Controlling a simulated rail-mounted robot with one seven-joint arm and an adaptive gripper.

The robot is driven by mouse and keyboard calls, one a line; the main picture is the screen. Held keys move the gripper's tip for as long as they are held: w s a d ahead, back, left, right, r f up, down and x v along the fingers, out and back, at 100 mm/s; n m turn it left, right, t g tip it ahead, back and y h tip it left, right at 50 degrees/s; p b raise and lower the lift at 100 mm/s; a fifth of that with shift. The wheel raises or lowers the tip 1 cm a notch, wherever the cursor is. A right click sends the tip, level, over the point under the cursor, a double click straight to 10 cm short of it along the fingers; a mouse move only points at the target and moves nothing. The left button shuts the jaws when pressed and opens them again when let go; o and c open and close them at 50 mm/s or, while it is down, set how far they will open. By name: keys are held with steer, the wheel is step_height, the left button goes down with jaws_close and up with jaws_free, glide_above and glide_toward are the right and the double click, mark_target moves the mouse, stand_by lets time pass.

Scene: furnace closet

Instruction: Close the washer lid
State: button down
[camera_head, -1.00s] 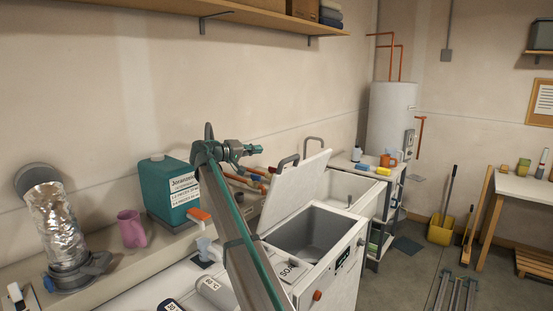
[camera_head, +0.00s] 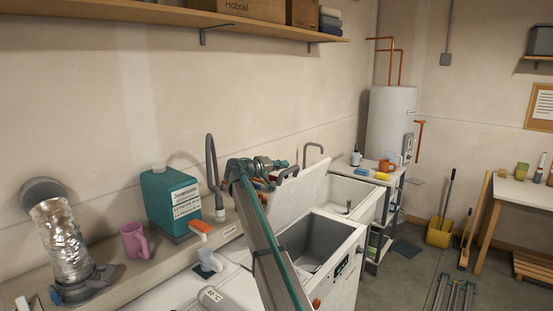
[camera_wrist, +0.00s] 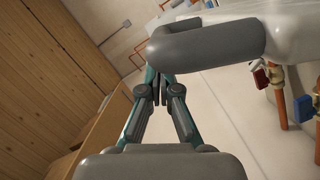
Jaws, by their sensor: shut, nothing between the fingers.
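The white washer lid (camera_head: 305,192) stands open, tilted back, behind the open washer tub (camera_head: 316,243) in the head view. Its grey handle (camera_head: 288,173) is on the top edge. My gripper (camera_head: 283,163) is at the handle, at the far side of the lid's top edge as far as I can tell. In the wrist view the grey handle (camera_wrist: 205,45) crosses in front of my gripper's tips (camera_wrist: 160,76), so the tips are partly hidden and contact is unclear. The fingers are shut and hold nothing. A corner of the lid (camera_wrist: 295,25) shows at the right.
A teal jug (camera_head: 170,200), a pink mug (camera_head: 134,241) and a foil duct (camera_head: 62,240) stand on the ledge at left. A shelf (camera_head: 150,15) runs above. A sink (camera_head: 352,190) lies right of the lid. A grey hose (camera_head: 211,165) rises behind my arm.

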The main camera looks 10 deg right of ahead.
steer(key=shift+s+d+f, duration=0.1)
steer(key=shift+d+f, duration=0.05)
stand_by(0.3)
steer(key=s+d+f+m+y+b, duration=0.2)
steer(key=s+d+f+m+b, duration=0.4)
steer(key=s+d+f+b, duration=1)
steer(key=s+d+f+m+t+b, duration=0.1)
steer(key=s+f+m+b, duration=0.1)
steer(key=f+b, duration=0.6)
steer(key=s+d+f+m+t+y+b, duration=0.1)
steer(key=s+d+f+m+b, duration=0.1)
steer(key=f+b, duration=0.6)
steer(key=shift+d+f+m+b, duration=0.2)
steer(key=shift+f+m+b, duration=0.15)
steer(key=shift+f, duration=0.55)
steer(key=shift+s+r, duration=0.1)
